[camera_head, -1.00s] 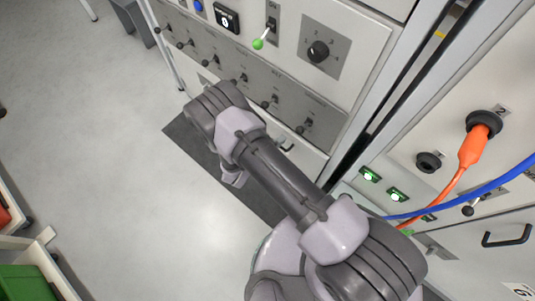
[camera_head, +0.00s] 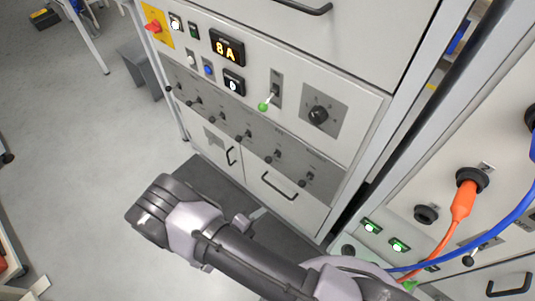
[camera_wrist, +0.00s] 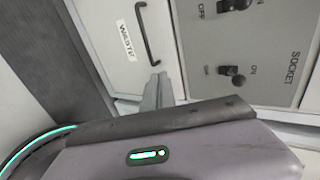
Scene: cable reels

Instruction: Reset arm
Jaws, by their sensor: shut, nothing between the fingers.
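My arm reaches up and left from the bottom of the head view, and its bent joint (camera_head: 160,210) hangs over the floor in front of the grey cabinet. My gripper (camera_wrist: 157,82) shows in the wrist view as narrow grey fingers close together, with nothing between them. In the head view, what looks like its tip (camera_head: 258,213) shows small behind the arm, apart from the cabinet. The switch panel (camera_head: 245,130) has a row of dark toggle switches, a green-tipped lever (camera_head: 264,106) and a black rotary knob (camera_head: 318,115).
Open floor (camera_head: 75,180) lies at the left.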

